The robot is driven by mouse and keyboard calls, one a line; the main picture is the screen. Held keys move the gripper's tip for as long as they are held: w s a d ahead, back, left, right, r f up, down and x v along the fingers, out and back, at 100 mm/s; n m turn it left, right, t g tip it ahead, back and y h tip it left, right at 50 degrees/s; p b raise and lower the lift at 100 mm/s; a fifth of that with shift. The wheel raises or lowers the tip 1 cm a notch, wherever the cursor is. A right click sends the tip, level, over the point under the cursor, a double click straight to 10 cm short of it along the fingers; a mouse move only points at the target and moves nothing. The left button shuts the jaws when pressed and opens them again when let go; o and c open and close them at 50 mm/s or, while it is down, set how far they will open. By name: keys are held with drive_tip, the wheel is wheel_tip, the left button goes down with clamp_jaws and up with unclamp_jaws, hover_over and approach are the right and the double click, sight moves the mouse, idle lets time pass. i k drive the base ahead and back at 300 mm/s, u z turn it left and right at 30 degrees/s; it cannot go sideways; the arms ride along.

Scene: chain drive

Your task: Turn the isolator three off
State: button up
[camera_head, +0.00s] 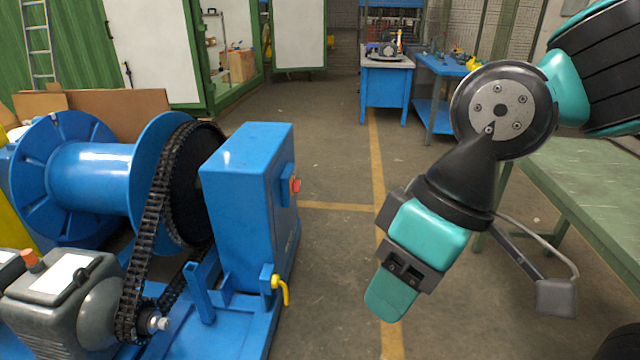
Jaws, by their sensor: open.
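A red rotary switch (295,186) sits on the right side face of the blue box (240,190) of the chain drive. A yellow handle (281,288) is fixed low on the same machine, below the switch. No label that reads "isolator three" can be made out, so I cannot tell which of these it is. My gripper (391,303) is to the right of the blue box, pointing down and slightly left. It is open and empty, apart from both the switch and the handle.
A black chain (150,225) runs between the blue drum (92,178) and the grey motor (60,300) at the left. A green table (590,190) stands at the right. Blue workbenches (386,88) stand at the back. The floor between is clear.

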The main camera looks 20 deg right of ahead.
sight(295, 185)
drive_tip(key=z, duration=0.55)
drive_tip(key=i, duration=1.2)
drive_tip(key=z, duration=0.35)
drive_tip(key=i, duration=1.05)
drive_tip(key=u, duration=0.3)
